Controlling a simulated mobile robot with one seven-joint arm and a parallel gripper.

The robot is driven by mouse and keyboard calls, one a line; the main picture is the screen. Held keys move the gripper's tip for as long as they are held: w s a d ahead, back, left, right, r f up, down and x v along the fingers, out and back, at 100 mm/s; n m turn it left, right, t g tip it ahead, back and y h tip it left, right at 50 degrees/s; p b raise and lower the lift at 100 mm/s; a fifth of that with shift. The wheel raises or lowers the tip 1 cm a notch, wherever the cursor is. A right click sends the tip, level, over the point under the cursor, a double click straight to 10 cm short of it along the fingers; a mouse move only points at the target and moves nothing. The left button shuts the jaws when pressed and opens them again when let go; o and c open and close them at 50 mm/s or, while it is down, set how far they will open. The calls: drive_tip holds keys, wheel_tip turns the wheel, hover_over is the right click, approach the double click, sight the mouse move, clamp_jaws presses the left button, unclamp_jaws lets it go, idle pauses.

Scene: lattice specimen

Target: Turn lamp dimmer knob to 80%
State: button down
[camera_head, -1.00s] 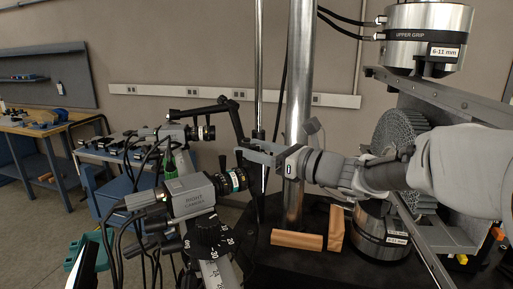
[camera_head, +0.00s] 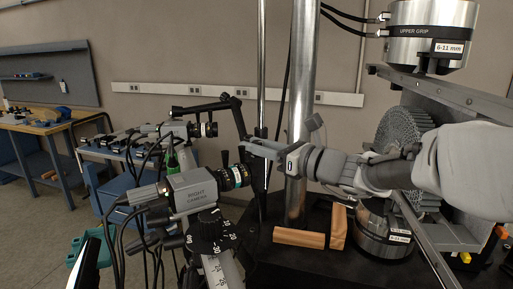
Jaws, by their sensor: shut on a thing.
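No lamp dimmer knob can be made out. My gripper (camera_head: 250,152) reaches in from the right, its fingers pointing left at the front of the lens (camera_head: 234,177) of a grey camera labelled RIGHT CAMERA (camera_head: 192,192). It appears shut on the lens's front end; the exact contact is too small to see. A black dial with white numbers (camera_head: 209,228) sits below that camera on a scaled grey post (camera_head: 219,267). A jointed black arm (camera_head: 237,120) passes behind the lens and gripper.
A second camera (camera_head: 185,131) stands behind. A steel column (camera_head: 301,100) rises behind my gripper. The round lattice specimen (camera_head: 402,137) is at right, below the upper grip (camera_head: 432,38). Orange blocks (camera_head: 299,237) lie on the black base. Cables hang at left.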

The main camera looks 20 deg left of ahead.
drive_tip(key=shift+f+t+b, duration=0.2)
drive_tip(key=shift+t+b, duration=0.1)
drive_tip(key=shift+b, duration=0.05)
drive_tip(key=m+t+b, duration=0.1)
drive_tip(key=t+b, duration=0.1)
drive_tip(key=b, duration=0.1)
drive_tip(key=shift+s+f+m+h, duration=0.1)
drive_tip(key=shift+f+m+h, duration=0.05)
drive_tip(key=shift+m+h, duration=0.25)
drive_tip(key=m+t+h+b, duration=0.1)
drive_tip(key=m+t+b, duration=0.1)
drive_tip(key=b, duration=0.4)
drive_tip(key=shift+t+h+b, duration=0.3)
drive_tip(key=shift+t+h, duration=0.1)
drive_tip(key=shift+t, duration=0.3)
drive_tip(key=m+t+h+b, duration=0.1)
drive_tip(key=b, duration=0.3)
drive_tip(key=shift+m, duration=0.3)
drive_tip(key=shift+m+t+h+b, duration=0.35)
drive_tip(key=shift+t+b, duration=0.25)
drive_tip(key=shift+b, duration=0.35)
drive_tip(key=shift+r+m+t+h+b, duration=0.35)
drive_tip(key=shift+h+b, duration=0.2)
drive_tip(key=shift+b, duration=0.65)
drive_tip(key=c, duration=0.7)
unclamp_jaws()
drive_tip(key=shift+o, duration=0.2)
